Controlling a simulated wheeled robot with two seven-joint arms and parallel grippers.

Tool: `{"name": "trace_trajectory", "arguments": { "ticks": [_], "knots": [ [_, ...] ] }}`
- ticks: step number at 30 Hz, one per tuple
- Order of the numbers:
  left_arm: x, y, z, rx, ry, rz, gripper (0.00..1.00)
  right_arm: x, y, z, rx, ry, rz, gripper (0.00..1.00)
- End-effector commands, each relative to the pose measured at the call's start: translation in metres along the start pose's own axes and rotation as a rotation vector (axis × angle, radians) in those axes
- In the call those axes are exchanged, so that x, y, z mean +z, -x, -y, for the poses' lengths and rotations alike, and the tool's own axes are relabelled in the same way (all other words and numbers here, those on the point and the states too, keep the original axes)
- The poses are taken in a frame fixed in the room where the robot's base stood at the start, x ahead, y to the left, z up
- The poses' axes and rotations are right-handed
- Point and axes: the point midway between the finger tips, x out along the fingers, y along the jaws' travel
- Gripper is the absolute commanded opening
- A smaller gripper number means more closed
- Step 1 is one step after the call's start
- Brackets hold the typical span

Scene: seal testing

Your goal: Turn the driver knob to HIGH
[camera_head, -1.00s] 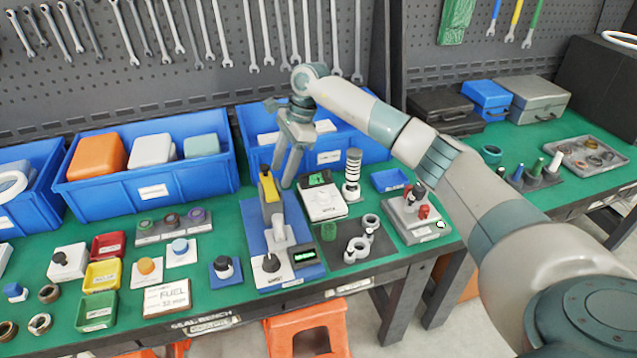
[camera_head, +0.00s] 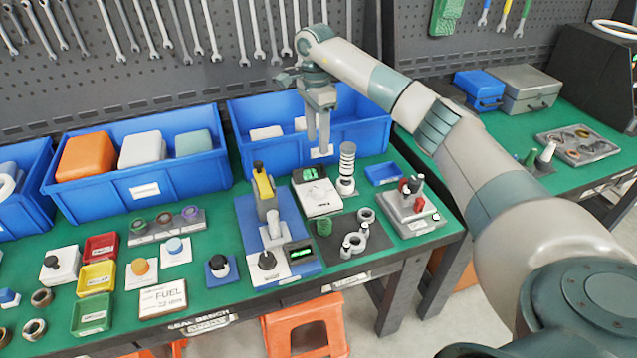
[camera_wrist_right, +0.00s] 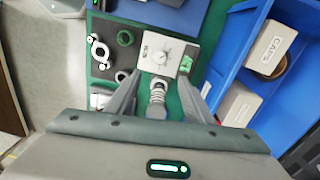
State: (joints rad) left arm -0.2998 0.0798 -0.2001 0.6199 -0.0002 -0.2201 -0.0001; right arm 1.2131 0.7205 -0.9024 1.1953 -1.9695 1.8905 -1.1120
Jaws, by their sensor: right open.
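My right gripper (camera_head: 318,150) is open and empty, pointing down by the front wall of the right blue bin, behind the striped tower. A white box with a round pale dial (camera_head: 318,197) and a small green display stands just in front of it. In the right wrist view the dial box (camera_wrist_right: 163,52) lies beyond the open fingers (camera_wrist_right: 157,100). Other knobs are a black one (camera_head: 267,259) on the blue stand's white panel, one (camera_head: 219,264) on a blue base and one (camera_head: 53,262) on a white box. I cannot read which is the driver knob. My left gripper is out of view.
The striped tower (camera_head: 346,168) stands close to the gripper, beside the dial box. The yellow-and-black press (camera_head: 264,190) rises to the left. The blue bin (camera_head: 240,130) is behind. A dark mat (camera_head: 345,258) with rings and a grey fixture (camera_head: 410,215) lie forward and right.

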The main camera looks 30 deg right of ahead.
Motion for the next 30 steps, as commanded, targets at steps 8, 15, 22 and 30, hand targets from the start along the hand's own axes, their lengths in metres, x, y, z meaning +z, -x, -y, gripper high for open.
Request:
{"name": "trace_trajectory", "arguments": {
  "ticks": [8, 15, 22, 30],
  "knots": [
    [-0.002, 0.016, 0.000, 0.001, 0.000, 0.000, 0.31, 0.001, -0.040, -0.001, 0.003, 0.000, 0.001, 0.47],
    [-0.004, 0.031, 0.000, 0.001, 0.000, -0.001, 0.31, 0.001, -0.083, -0.001, 0.004, -0.001, 0.002, 0.47],
    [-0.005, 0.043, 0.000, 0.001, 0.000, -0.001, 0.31, 0.001, -0.123, -0.001, 0.003, -0.001, 0.002, 0.47],
    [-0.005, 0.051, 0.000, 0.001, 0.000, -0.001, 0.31, 0.001, -0.154, 0.000, 0.000, 0.000, 0.002, 0.47]
  ]
}}
